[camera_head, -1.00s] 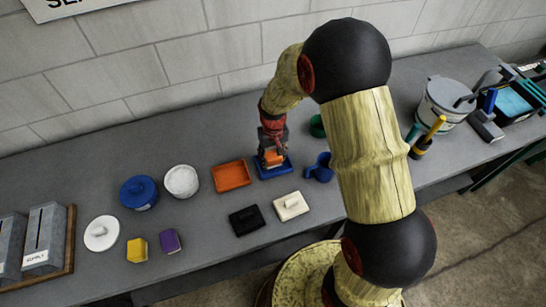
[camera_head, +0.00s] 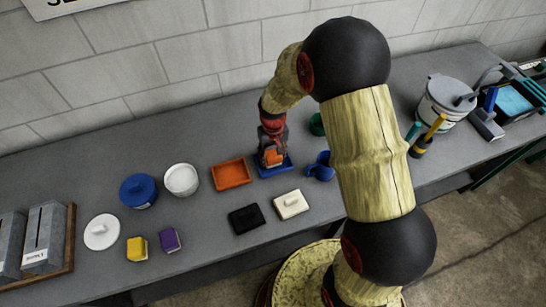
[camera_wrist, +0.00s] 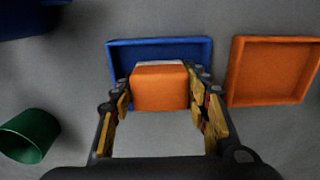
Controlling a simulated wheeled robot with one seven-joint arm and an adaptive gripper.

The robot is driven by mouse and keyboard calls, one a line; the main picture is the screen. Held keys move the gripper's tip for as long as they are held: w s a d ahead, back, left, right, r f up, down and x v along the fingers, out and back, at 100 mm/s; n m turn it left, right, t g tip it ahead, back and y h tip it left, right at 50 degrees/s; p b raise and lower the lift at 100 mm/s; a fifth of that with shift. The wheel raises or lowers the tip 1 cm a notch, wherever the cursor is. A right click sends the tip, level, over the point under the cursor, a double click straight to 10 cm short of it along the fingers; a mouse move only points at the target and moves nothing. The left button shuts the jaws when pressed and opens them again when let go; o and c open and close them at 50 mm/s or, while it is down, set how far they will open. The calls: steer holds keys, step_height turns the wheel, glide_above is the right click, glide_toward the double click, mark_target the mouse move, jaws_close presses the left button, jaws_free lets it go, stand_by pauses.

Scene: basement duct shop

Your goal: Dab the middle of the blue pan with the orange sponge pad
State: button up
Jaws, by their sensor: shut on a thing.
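The blue pan (camera_head: 289,168) lies on the grey bench, just right of the orange pan. It also shows in the wrist view (camera_wrist: 124,53), with its far rim and left side visible. My gripper (camera_head: 271,161) points down over the blue pan. It is shut on the orange sponge pad (camera_wrist: 160,88), which sits between the fingers with a pale part at its far edge. The pad (camera_head: 273,158) hides part of the pan, and I cannot tell whether it touches the pan floor.
The orange pan (camera_head: 231,173) is close on the left. A blue mug (camera_head: 320,167) and a green cup (camera_head: 317,125) stand close on the right. Black (camera_head: 245,219) and cream (camera_head: 291,205) handled pads lie in front. A white bowl (camera_head: 181,180) and a blue pot (camera_head: 138,191) stand farther left.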

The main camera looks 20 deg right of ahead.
steer(key=shift+a, duration=0.15)
steer(key=shift+a, duration=0.65)
steer(key=shift+d, duration=1.6)
steer(key=shift+a, duration=0.1)
steer(key=shift+a+p, duration=0.35)
steer(key=shift+a, duration=1.15)
steer(key=shift+d, duration=0.15)
